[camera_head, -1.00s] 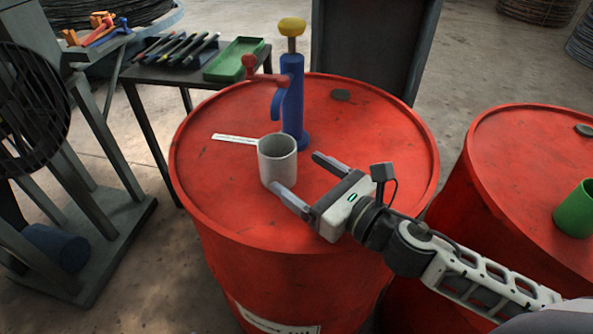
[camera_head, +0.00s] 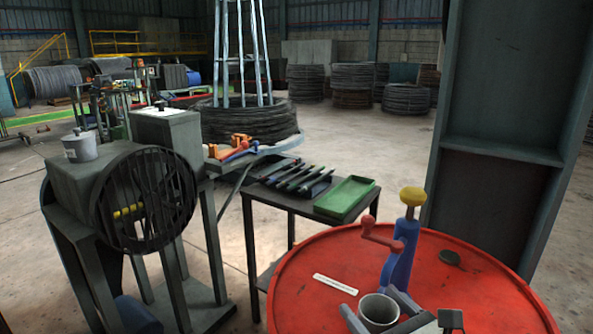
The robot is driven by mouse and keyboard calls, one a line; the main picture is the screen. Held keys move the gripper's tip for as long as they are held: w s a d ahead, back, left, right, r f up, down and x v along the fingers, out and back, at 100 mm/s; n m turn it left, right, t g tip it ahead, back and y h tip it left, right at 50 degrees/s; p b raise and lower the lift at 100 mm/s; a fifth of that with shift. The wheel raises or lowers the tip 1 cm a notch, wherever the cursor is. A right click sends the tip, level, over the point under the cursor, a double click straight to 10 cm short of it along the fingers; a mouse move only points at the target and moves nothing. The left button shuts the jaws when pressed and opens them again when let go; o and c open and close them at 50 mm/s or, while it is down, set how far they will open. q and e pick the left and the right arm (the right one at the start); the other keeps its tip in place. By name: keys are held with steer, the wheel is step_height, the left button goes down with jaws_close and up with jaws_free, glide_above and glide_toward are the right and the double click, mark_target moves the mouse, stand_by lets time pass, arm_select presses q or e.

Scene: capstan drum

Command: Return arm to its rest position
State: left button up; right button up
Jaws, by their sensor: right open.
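My right gripper (camera_head: 366,298) is at the bottom edge of the picture, over the red drum (camera_head: 310,265). It is open. One finger shows on each side of a light grey cup (camera_head: 378,309), whose lower part is cut off by the frame. I cannot tell whether the fingers touch the cup. Most of my right arm is below the picture. My left gripper is not in view.
A blue hand-crank device (camera_head: 401,258) with a red handle and yellow knob stands on the drum behind the cup. A white label strip (camera_head: 335,284) lies to its left. A dark table with a green tray (camera_head: 346,196) and a caged capstan machine (camera_head: 148,200) stand left.

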steer(key=shift+s+d+r, duration=0.1)
steer(key=shift+s+r, duration=0.1)
steer(key=shift+r, duration=0.3)
steer(key=shift+s+d, duration=0.25)
steer(key=shift+s, duration=0.3)
steer(key=shift+w, duration=0.1)
